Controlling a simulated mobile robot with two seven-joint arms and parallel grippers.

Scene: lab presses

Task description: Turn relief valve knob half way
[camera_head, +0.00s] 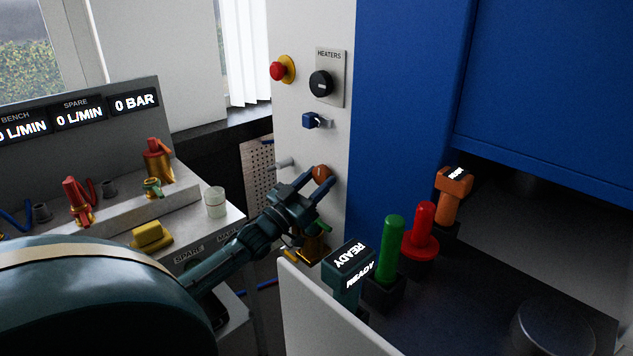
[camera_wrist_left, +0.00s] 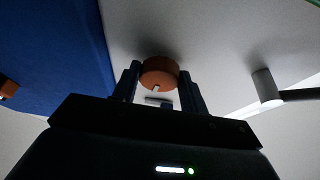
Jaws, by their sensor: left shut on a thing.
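A round orange-brown knob (camera_head: 321,171), which I take for the relief valve knob, sticks out of the white cabinet panel. My left gripper (camera_head: 315,180) reaches it from the lower left, its fingers shut on it. In the left wrist view the knob (camera_wrist_left: 158,71) sits between the two dark fingers (camera_wrist_left: 161,86) at their tips. A small pale pin or mark shows on the knob's near side. The angle of the knob cannot be read. My right gripper is not in view.
Above the knob are a blue-handled valve (camera_head: 314,121), a black heater switch (camera_head: 321,83) and a red emergency button (camera_head: 279,71). A brass fitting (camera_head: 312,248) is below. Green (camera_head: 391,247) and red (camera_head: 423,229) controls stand at right. A bench with a gauge panel (camera_head: 85,120) is at left.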

